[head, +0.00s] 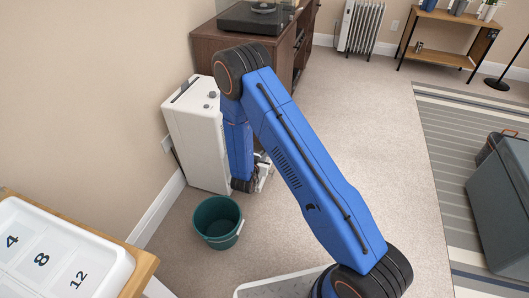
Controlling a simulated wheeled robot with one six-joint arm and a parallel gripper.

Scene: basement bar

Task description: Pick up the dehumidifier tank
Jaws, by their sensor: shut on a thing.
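The white dehumidifier (192,135) stands upright on the carpet against the left wall, with knobs on its top. My blue arm reaches down in front of its right side. My gripper (265,172) is low beside the dehumidifier's front, near the floor, and partly hidden by my wrist. It is shut on the dehumidifier tank, which is largely hidden behind my arm and gripper. I cannot tell how far the tank sits in or out of the housing.
A dark green bucket (218,222) stands on the carpet just in front of the dehumidifier. A brown cabinet (300,50) with a turntable (257,16) is behind. A numbered white tray (120,268) is at lower left. A grey bin (500,205) is at right. The middle carpet is clear.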

